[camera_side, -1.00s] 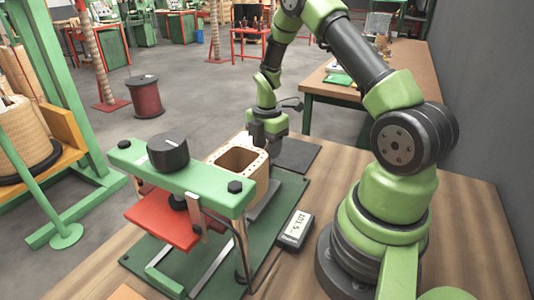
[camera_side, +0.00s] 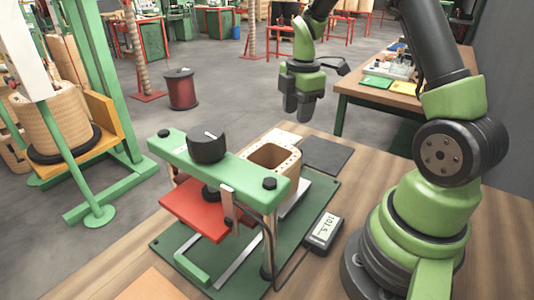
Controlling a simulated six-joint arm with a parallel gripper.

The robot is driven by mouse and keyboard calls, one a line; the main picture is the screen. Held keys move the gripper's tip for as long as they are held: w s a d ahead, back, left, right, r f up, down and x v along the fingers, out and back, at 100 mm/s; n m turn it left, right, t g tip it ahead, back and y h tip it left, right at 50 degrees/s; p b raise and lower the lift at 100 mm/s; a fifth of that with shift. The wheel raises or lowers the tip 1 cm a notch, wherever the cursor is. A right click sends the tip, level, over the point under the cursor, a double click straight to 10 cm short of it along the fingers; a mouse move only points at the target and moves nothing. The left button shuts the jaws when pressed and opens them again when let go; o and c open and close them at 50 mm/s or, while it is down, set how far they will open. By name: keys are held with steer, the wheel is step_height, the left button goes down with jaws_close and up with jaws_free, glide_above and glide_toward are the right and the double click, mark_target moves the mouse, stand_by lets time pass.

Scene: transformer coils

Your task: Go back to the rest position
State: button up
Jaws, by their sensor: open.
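My gripper (camera_side: 298,108) hangs in the air above the far side of the wooden bench, pointing down. Its two dark fingers hold nothing that I can see. A tan, box-shaped coil (camera_side: 272,165) with a square opening stands upright on the green base plate (camera_side: 325,192). It is just behind the green press (camera_side: 220,165), which has a black knob and a red plate. My gripper is clear of the coil, above and beyond it.
A grey meter (camera_side: 324,232) lies right of the base plate. A dark mat (camera_side: 327,154) lies behind it. Another bench (camera_side: 395,98) with small items stands at the back right. Open grey floor lies beyond the work bench (camera_side: 490,240).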

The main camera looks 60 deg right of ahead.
steer(key=s+a+r+m+t+y, duration=0.2)
steer(key=s+a+r+m+t, duration=0.4)
steer(key=s+a+r+m, duration=0.8)
steer(key=a+r+m, duration=0.1)
steer(key=a+m, duration=0.2)
steer(key=a, duration=0.1)
steer(key=shift+s+t, duration=0.25)
steer(key=shift+t, duration=0.05)
